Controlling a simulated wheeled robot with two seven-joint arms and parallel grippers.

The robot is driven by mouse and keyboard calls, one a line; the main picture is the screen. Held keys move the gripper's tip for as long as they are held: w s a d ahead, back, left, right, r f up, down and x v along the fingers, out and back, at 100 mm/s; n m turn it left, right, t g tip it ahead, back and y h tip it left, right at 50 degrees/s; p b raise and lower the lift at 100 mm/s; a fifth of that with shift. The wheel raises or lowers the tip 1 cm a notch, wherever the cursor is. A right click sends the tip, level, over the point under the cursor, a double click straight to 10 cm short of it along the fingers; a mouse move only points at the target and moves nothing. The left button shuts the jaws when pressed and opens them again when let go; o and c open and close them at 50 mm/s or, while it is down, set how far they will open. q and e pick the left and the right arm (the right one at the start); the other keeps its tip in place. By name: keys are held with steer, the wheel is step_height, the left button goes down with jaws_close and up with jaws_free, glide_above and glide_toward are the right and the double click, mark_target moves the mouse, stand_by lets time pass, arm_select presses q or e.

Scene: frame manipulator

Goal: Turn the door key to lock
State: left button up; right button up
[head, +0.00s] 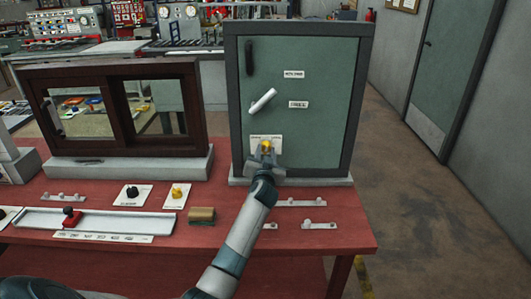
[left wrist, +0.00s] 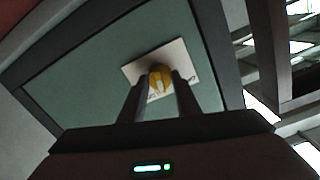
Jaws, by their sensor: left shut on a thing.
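The green cabinet door (head: 315,130) in its dark frame stands upright at the back right of the red table. A yellow key knob (head: 266,146) sits on a white label plate low on the door. My left gripper (head: 266,154) reaches up to it from below and is shut on it. In the left wrist view the yellow knob (left wrist: 159,78) lies between the two fingertips, with the white plate (left wrist: 178,58) behind it. The plate's lettering is partly hidden. My right gripper is not in view.
A white lever handle (head: 262,101) and a dark handle (head: 249,58) are on the door above. A dark-framed sliding window (head: 117,68) stands to the left. Knobs on white plates (head: 175,196) and a slider track (head: 95,222) lie on the table (head: 340,242).

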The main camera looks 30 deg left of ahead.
arm_select(q)
steer(key=m, duration=0.3)
steer(key=shift+r+m, duration=0.1)
steer(key=shift+m, duration=0.2)
steer(key=shift+m+p, duration=0.45)
steer(key=shift+m, duration=0.95)
steer(key=o, duration=1)
steer(key=shift+o, duration=0.2)
steer(key=shift+s+d, duration=0.1)
steer(key=shift+d, duration=0.05)
steer(key=b+v, duration=0.3)
steer(key=v, duration=1.4)
steer(key=shift+d+b, duration=0.25)
steer(key=shift+b, duration=0.1)
